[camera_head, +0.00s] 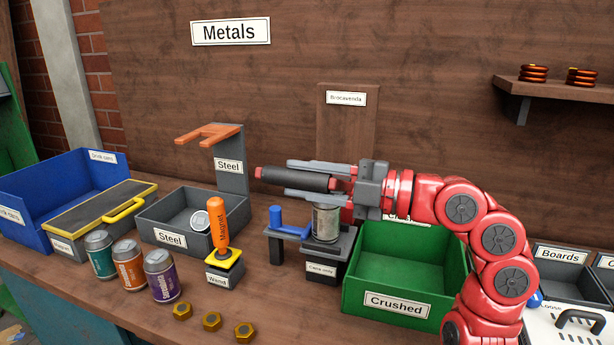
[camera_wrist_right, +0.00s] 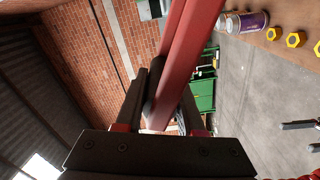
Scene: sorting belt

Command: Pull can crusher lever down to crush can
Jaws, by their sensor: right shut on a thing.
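The can crusher's lever has a dark grip with red ends (camera_head: 300,180); it lies roughly level, and its red bar (camera_wrist_right: 190,50) shows in the right wrist view. My right gripper (camera_head: 289,178) comes in from the right with its two grey fingers shut around the lever's grip. A silver-grey can (camera_head: 326,223) stands upright below the fingers on the crusher's dark base (camera_head: 321,270), labelled "Cans only". The can's top and part of the crusher are hidden behind my gripper. My left gripper is not in view.
A green "Crushed" bin (camera_head: 398,306) stands right of the crusher. A blue-handled piece (camera_head: 277,216), an orange magnet wand (camera_head: 218,226) and a grey "Steel" bin (camera_head: 165,240) are to the left. Several cans and brass nuts (camera_head: 212,321) line the front.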

